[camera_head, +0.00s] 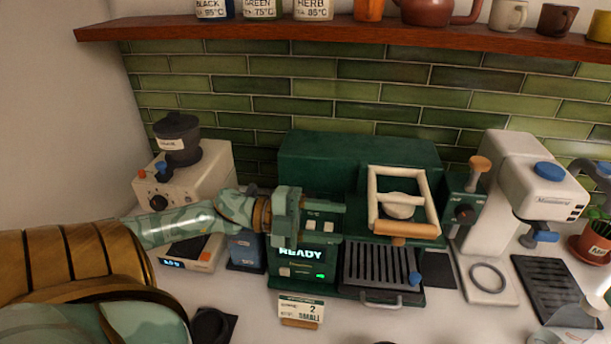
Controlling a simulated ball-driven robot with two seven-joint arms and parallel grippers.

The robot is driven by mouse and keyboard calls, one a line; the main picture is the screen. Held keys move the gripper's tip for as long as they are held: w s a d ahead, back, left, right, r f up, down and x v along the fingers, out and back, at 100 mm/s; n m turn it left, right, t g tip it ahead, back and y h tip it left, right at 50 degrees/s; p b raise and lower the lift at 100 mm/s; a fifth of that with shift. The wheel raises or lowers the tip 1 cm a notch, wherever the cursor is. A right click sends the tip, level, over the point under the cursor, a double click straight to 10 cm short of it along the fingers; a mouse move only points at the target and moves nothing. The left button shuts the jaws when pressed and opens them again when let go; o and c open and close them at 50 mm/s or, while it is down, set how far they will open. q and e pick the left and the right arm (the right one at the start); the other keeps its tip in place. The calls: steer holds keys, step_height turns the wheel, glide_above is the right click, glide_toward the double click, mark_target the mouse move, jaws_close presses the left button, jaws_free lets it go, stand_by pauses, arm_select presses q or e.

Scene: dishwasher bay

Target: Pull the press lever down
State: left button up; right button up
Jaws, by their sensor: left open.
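A green press machine (360,152) stands at the back of the counter with a lit "READY" panel. A pale loop-shaped frame (437,205) with a wooden bar (400,240) across its lower end stands up at the machine's front. A lever with a wooden knob (480,164) rises at the machine's right side. I cannot tell for sure which of these is the press lever. My left gripper (338,222) is open and empty, in front of the machine's left part, its fingers pointing right toward the frame. A gap separates it from the frame. My right gripper is out of view.
A slotted drip tray (382,272) lies below the frame. A cream grinder (178,185) stands behind my left arm. A small card (300,308) stands at the front. A white machine (520,175) stands to the right. A wooden shelf (330,32) runs overhead.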

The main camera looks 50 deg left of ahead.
arm_select(q)
steer(key=shift+v, duration=2.25)
